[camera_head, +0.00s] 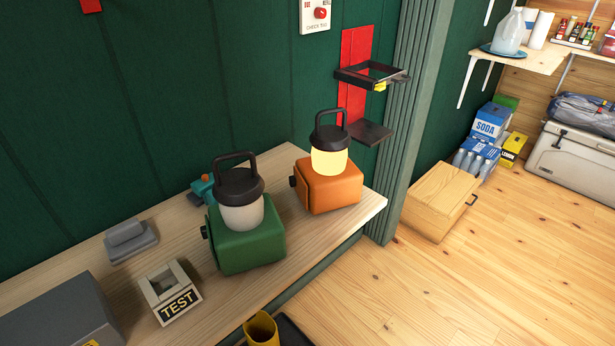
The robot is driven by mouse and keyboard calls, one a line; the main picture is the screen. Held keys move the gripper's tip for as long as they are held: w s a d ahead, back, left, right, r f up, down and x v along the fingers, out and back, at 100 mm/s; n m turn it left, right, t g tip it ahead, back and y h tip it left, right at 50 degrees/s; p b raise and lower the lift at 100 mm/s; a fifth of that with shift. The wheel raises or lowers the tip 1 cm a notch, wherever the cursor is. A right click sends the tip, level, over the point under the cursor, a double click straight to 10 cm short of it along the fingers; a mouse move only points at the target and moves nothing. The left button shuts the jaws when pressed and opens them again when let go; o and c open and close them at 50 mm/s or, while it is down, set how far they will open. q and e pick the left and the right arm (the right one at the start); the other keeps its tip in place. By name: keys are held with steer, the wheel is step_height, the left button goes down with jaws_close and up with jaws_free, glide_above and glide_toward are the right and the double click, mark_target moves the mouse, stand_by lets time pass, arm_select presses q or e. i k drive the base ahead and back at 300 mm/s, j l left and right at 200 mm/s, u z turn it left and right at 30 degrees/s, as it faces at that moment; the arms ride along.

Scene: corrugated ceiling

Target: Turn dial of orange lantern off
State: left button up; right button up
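The orange lantern (333,188) stands upright on the wooden bench near its right end. Its globe (329,161) glows yellow under a black cap and handle. A small black dial (293,181) sticks out of the left side of its orange base. A green lantern (246,243) stands to its left, with an unlit whitish globe and a black dial (204,232) on its left side. Neither of my grippers shows in the head view.
The bench (290,272) also holds a TEST box (172,293), a grey block (130,242), a teal item (201,188) behind the green lantern and a dark grey case (62,318). A red wall bracket (356,78) hangs behind the orange lantern. A yellow cup-like item (261,329) is at the front edge.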

mark_target(333, 181)
steer(key=k+j, duration=0.15)
steer(key=u, duration=0.25)
steer(key=i+l+u, duration=0.15)
steer(key=l+u, duration=0.15)
steer(key=i+l+u, duration=0.15)
steer(key=l+u, duration=0.5)
steer(key=l, duration=0.15)
steer(key=i+l+u, duration=0.1)
steer(key=l+u, duration=0.2)
steer(key=l, duration=0.15)
